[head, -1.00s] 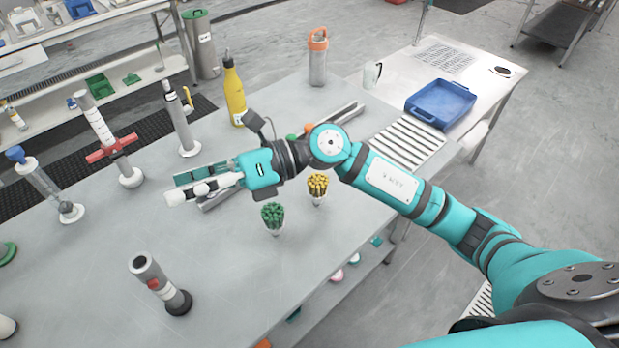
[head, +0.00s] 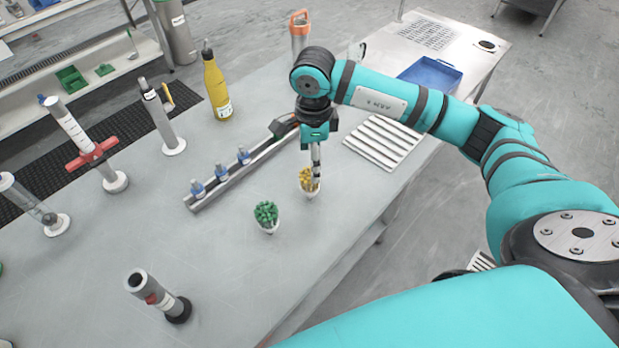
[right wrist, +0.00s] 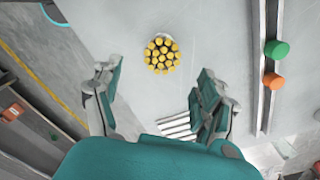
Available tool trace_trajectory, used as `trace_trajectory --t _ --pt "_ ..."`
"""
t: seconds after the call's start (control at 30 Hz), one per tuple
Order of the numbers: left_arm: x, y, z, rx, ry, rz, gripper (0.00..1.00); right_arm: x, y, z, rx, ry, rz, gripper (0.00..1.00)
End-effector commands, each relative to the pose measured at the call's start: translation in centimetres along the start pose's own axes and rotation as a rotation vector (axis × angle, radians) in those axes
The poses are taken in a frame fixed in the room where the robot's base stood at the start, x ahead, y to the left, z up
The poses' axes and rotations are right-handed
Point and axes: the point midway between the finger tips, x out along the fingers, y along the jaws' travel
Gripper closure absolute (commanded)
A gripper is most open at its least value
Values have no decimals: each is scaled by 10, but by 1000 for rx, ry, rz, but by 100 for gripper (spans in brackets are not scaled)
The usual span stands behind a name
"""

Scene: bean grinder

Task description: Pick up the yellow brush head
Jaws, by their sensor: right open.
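The yellow brush heads (head: 307,178) stand bunched in a small white cup (head: 309,191) on the grey table, near its right edge. In the right wrist view the bunch (right wrist: 162,55) is seen from above as a round cluster of several yellow tips. My right gripper (head: 316,178) points down over the cup in the head view and partly hides it. In the right wrist view the gripper (right wrist: 160,90) is open and empty, its fingers apart with the cluster lying beyond them, between their lines. My left gripper is not in view.
A white cup of green brush heads (head: 266,212) stands just left of the yellow ones. A yellow bottle (head: 216,88) and upright tube devices stand farther left.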

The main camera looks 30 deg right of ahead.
Motion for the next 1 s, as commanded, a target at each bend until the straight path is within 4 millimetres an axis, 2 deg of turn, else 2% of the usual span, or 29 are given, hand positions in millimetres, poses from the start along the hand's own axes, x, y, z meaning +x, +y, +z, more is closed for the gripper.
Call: trace_trajectory --t 0.03,0.2,0.47,0.6,0.7,0.83,1.0 --pt "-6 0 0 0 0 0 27 9 1 0 2 2 5 25" --pt "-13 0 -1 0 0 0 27 37 1 1 0 -1 3 25" --pt "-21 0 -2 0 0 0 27 55 0 3 0 -2 3 25" --pt "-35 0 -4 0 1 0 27 76 0 6 1 -1 6 25" --pt "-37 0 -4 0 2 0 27 91 -1 6 1 -2 4 25" --pt "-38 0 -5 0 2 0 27 100 -2 6 0 -3 0 25" --pt "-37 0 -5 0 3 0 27 101 -2 6 0 -3 0 25"
